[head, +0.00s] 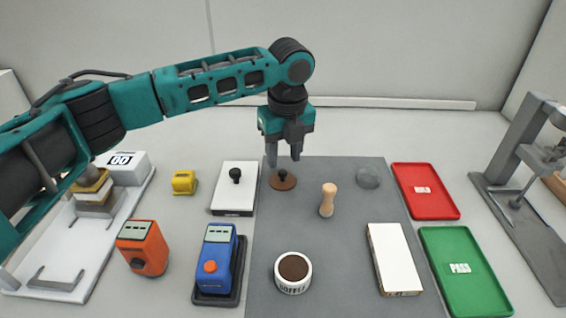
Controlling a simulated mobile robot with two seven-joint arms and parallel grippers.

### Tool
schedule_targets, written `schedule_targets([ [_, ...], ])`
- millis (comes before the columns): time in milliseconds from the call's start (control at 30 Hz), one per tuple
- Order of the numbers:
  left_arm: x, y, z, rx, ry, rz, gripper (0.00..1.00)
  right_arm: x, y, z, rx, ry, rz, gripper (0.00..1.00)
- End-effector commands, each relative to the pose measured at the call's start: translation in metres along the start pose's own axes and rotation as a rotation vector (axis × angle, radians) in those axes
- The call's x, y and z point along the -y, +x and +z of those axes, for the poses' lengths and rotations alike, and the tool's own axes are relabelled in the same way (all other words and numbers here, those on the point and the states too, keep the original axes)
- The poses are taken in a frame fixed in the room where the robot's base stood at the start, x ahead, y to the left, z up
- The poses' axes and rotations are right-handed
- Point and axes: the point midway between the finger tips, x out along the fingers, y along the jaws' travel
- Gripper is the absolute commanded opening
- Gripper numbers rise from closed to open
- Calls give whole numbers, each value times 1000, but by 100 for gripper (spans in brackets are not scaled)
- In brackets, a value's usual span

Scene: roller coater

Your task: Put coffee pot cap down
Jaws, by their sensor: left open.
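The coffee pot cap (284,182), a round brown disc with a small dark knob, lies on the grey mat (340,235) near its back left corner. My left gripper (284,162) points down just above the cap, with its two fingers apart and nothing seen between them. The fingertips are close to the knob; I cannot tell whether they touch it. The white coffee pot (293,287), lettered and with brown contents showing, stands uncovered at the front of the mat. My right gripper is not in view.
A wooden tamper-like peg (328,200) stands right of the cap, near a clear disc (368,177). A white box with a black knob (234,190) is left of it. A red tray (426,191) and green tray (465,272) lie at right. The mat's middle is mostly free.

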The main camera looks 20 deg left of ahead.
Motion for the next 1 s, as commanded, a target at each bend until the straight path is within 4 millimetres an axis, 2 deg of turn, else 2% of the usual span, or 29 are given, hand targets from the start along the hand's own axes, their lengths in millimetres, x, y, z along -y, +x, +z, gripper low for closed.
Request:
schedule_targets([
  [33,1,-14,0,1,0,-3,44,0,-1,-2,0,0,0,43],
  [200,1,-50,0,2,-1,-3,44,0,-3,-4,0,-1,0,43],
  [400,1,-76,0,0,-1,0,44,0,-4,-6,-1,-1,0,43],
  [567,0,-83,0,0,-1,0,44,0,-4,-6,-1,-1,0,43],
  [1000,0,-82,0,0,-1,0,44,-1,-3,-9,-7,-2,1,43],
])
